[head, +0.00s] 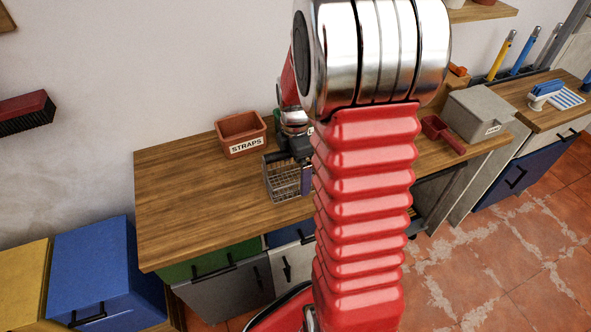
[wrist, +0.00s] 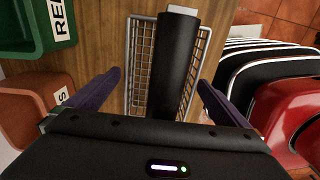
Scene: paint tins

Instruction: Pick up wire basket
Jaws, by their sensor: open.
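The wire basket (head: 283,184) is a grey mesh basket standing on the wooden worktop, left of my red arm in the head view. In the wrist view its mesh sides (wrist: 141,60) show on both sides of a thick black bar, which looks like its handle (wrist: 172,65). My gripper (wrist: 160,78) is open above the basket, its two purple fingers apart, one to each side of the black bar. It also shows in the head view, close over the basket, partly hidden by my arm. I cannot tell whether the fingers touch anything.
A terracotta bin marked STRAPS (head: 242,133) stands behind the basket, and a green bin (wrist: 42,22) shows beside it in the wrist view. The worktop (head: 185,190) is clear to the left. A grey box (head: 478,113) and a red scoop-like item (head: 443,133) lie to the right.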

